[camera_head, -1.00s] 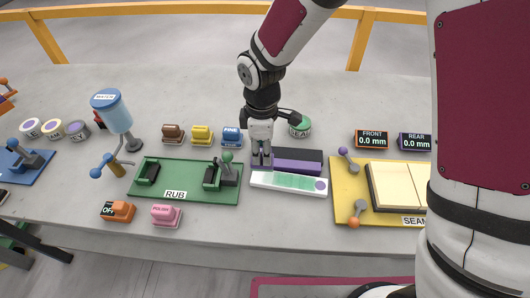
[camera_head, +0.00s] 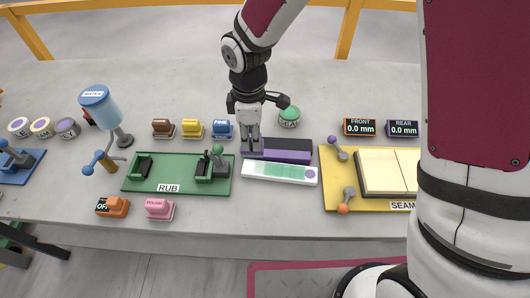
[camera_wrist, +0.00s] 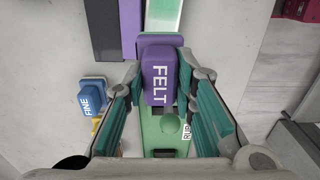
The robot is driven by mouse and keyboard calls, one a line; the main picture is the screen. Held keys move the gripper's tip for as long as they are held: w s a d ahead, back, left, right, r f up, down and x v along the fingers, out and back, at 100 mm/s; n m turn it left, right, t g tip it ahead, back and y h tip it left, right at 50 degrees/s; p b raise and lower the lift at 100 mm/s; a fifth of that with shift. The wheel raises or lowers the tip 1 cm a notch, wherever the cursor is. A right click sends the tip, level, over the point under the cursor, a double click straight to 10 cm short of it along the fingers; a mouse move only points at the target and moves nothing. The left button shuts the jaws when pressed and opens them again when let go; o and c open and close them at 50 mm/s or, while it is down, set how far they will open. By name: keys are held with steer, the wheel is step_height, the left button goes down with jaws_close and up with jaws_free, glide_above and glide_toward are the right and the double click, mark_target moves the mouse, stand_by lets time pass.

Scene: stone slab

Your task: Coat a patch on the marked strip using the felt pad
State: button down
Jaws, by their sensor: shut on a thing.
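The felt pad (camera_wrist: 159,84), a purple block lettered FELT, sits between the fingers of my gripper (camera_wrist: 162,66) in the wrist view. In the head view my gripper (camera_head: 250,142) points down at the left end of a purple and black block (camera_head: 290,156). The felt pad is hard to separate from that block there. The marked strip (camera_head: 250,171) is white with graded green patches and a purple dot at its right end. It lies just in front of the block. In the wrist view the strip (camera_wrist: 164,14) runs away beyond the pad. I cannot tell whether the pad touches anything below.
The green RUB board (camera_head: 150,184) is left of the strip and the yellow SEAM board (camera_head: 334,192) right. Brown (camera_head: 162,128), yellow (camera_head: 192,129) and blue FINE (camera_head: 222,130) blocks stand behind RUB. A green-topped round pot (camera_head: 289,117) is behind the gripper.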

steer(key=p, duration=0.3)
steer(key=shift+s+a+r+p, duration=0.1)
steer(key=shift+r+p, duration=0.2)
steer(key=shift+p, duration=0.1)
steer(key=shift+f+p, duration=0.2)
steer(key=shift+p, duration=0.9)
